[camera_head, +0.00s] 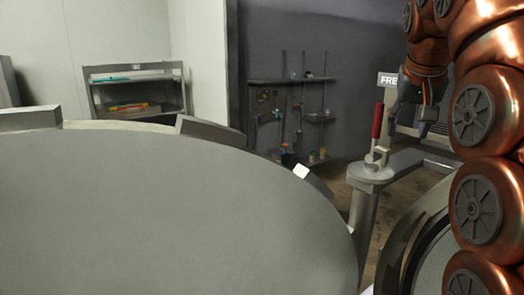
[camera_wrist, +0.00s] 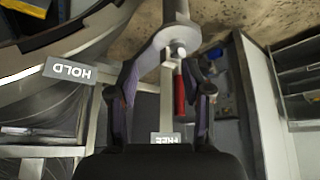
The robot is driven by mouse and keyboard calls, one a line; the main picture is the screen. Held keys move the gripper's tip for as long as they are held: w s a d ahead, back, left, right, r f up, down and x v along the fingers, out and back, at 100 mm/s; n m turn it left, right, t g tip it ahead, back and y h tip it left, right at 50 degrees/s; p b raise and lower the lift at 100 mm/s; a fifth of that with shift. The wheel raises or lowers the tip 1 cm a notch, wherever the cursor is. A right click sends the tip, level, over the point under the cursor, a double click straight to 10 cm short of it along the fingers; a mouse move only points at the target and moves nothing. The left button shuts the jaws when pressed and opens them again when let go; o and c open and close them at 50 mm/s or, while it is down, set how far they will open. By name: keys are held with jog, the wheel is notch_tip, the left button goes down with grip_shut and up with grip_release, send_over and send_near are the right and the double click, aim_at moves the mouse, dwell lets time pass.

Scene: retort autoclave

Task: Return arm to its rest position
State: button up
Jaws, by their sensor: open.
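My gripper (camera_head: 407,112) hangs at the right of the head view, with my copper-coloured arm curving above and beside it. In the wrist view my gripper (camera_wrist: 160,97) shows its two dark fingers spread apart with nothing held. A red handle (camera_head: 377,120) stands upright on a grey metal bracket (camera_head: 372,172), left of my gripper in the head view. In the wrist view the red handle (camera_wrist: 180,95) appears between the fingers; I cannot tell its distance from them. My arm hides part of the right side.
A large grey round door (camera_head: 170,215) fills the front left. A "FREE" sign (camera_head: 388,79) is behind the handle, and a "HOLD" sign (camera_wrist: 70,71) shows in the wrist view. Shelves (camera_head: 137,77) and a wall rack (camera_head: 290,82) stand at the back. Some floor is bare.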

jog(key=s+a+f+n+g, duration=0.1)
jog(key=s+a+f+g, duration=0.1)
jog(key=s+f, duration=0.9)
jog(key=s+a+f+n+g+y, duration=0.1)
jog(key=s+a+f+g, duration=0.2)
jog(key=s+f, duration=0.7)
jog(key=s+a+f+n+g+y, duration=0.1)
jog(key=s+a+f, duration=0.4)
jog(key=s+f, duration=0.6)
notch_tip(320, 180, down, 5)
jog(key=shift+s+a+f+n+g, duration=0.15)
jog(key=shift+s+a+n+g, duration=0.2)
jog(key=shift+g, duration=0.35)
jog(key=shift+c, duration=0.7)
